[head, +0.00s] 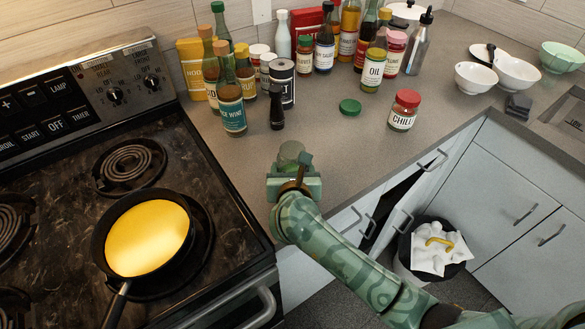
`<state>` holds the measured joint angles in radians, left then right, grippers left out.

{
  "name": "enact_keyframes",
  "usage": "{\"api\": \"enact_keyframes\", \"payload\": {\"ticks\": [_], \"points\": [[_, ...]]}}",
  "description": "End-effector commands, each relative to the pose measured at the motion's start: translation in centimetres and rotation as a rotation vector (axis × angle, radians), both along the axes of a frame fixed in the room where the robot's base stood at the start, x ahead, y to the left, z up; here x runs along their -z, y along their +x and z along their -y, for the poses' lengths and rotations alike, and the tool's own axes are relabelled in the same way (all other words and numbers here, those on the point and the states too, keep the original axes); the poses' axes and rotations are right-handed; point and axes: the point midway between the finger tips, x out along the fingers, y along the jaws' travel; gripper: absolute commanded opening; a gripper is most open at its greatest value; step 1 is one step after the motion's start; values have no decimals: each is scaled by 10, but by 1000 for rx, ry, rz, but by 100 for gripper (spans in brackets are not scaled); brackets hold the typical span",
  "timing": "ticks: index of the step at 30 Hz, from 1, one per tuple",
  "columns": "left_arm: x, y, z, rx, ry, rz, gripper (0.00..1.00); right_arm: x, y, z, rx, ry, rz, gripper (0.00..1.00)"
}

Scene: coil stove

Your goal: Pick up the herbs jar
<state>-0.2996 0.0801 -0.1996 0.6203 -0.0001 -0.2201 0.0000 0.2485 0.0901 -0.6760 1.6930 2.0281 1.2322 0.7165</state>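I cannot read a herbs label on any jar. A small jar with a green lid (304,44) stands among the bottles at the back of the counter, partly hidden by its neighbours; I cannot tell whether it is the herbs jar. My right gripper (292,154) is over the front of the counter, to the right of the stove and well short of the bottles. Its fingers are seen from behind, so I cannot tell whether they are open or shut. My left gripper is not in view.
A green disc-like lid (350,107) and a red-lidded chili jar (404,110) are on the counter. A pan (118,290) sits on a burner. An open bin (410,268) is below right.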

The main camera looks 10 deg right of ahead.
Motion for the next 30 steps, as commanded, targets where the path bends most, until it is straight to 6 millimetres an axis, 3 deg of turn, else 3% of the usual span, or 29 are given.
{"api": "enact_keyframes", "payload": {"ticks": [5,13,21,30], "points": [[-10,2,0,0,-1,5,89,-30,0,-1,0,3,7,34],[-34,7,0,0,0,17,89,-92,-43,29,0,2,6,34],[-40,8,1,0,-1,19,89,-114,-94,64,0,-1,3,34],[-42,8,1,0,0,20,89,-125,-115,78,0,-2,4,34]]}}
